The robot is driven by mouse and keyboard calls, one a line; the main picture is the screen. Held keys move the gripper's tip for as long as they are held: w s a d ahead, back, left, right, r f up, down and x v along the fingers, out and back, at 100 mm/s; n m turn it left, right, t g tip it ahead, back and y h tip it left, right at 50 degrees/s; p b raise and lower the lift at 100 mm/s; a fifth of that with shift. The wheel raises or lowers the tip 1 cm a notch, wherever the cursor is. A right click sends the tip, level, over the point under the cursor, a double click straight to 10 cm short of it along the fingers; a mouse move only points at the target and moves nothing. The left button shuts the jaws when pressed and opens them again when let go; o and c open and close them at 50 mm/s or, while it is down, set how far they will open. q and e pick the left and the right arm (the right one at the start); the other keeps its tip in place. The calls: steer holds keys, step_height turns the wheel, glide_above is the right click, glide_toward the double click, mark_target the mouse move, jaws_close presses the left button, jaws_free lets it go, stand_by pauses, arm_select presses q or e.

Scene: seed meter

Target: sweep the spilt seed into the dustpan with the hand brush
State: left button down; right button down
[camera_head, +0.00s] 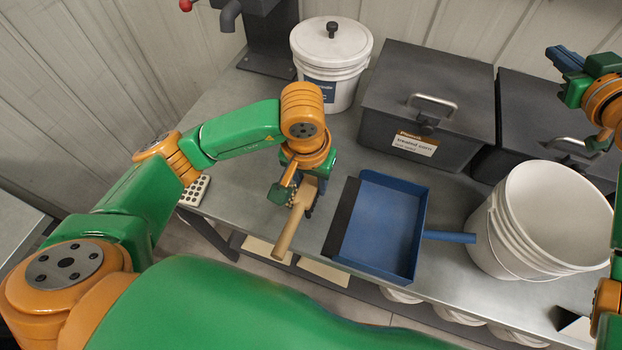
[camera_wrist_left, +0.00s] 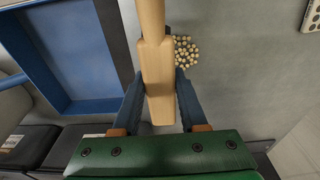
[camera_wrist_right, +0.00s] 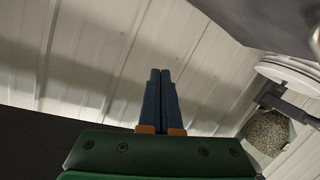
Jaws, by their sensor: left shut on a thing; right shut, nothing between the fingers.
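The hand brush (camera_head: 290,228) has a pale wooden handle. My left gripper (camera_head: 308,190) is shut on it, low over the bench at the left of the dustpan. In the left wrist view the brush (camera_wrist_left: 155,60) lies between the blue fingers (camera_wrist_left: 158,92); its bristles are mostly hidden. The spilt seed (camera_wrist_left: 186,50) is a small pale cluster right beside the brush there. The blue dustpan (camera_head: 385,225) lies on the bench, its dark lip facing the brush, and looks empty. My right gripper (camera_head: 566,62) is raised at the upper right, shut and empty (camera_wrist_right: 160,100).
A white bucket (camera_head: 540,220) stands right of the dustpan, by its handle. Dark lidded boxes (camera_head: 425,100) and a lidded white tub (camera_head: 332,62) stand behind. A holed white plate (camera_head: 195,190) is at the left. The bench's front edge is close to the brush and dustpan.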

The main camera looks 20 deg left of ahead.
steer(key=s+a+r+n+g+y, duration=0.2)
steer(key=a+n+y, duration=0.15)
steer(key=a, duration=0.55)
steer(key=s+a+r+n+g+y, duration=0.1)
steer(key=s+a+r+n+y, duration=0.1)
steer(key=a+n, duration=0.45)
arm_select(q)
steer(key=shift+a, duration=0.15)
steer(key=shift+d, duration=0.2)
arm_select(e)
steer(key=n+g+h, duration=0.7)
steer(key=g+h, duration=0.2)
steer(key=g, duration=0.3)
glide_above(405, 235)
steer(key=shift+y, duration=0.25)
step_height(405, 235, down, 29)
steer(key=shift+d+r, duration=0.1)
steer(key=shift+r, duration=0.1)
steer(key=shift+f, duration=0.65)
steer(key=shift+f, duration=0.6)
